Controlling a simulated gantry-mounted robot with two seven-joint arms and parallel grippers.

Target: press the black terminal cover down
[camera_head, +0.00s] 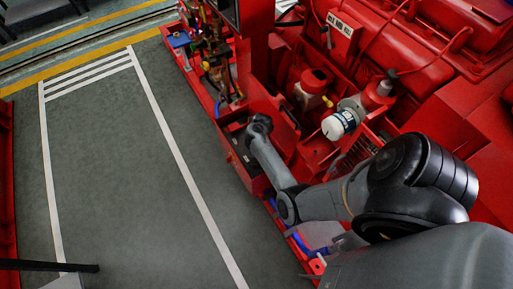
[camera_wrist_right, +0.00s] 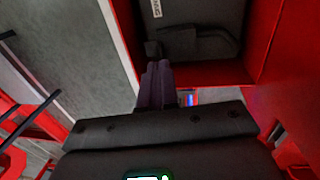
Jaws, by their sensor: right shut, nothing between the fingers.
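A black battery-like block with a white label (camera_wrist_right: 157,9) sits in a red open-topped box (camera_wrist_right: 210,73) in the right wrist view. The black terminal cover (camera_wrist_right: 208,43) appears as a dark raised shape on its near side; its tilt is hard to tell. My right gripper (camera_wrist_right: 159,64) has its fingers together and empty, tips close to the cover's left end and the box's near-left corner. I cannot tell whether they touch it. In the head view my right arm reaches the red box (camera_head: 247,172); its fingers and the cover cannot be made out there. My left gripper is out of view.
The red pumpset (camera_head: 430,85) fills the right side, with a white-capped canister (camera_head: 338,124) near my right arm. The green-grey floor (camera_head: 120,170) with white lines is open at left.

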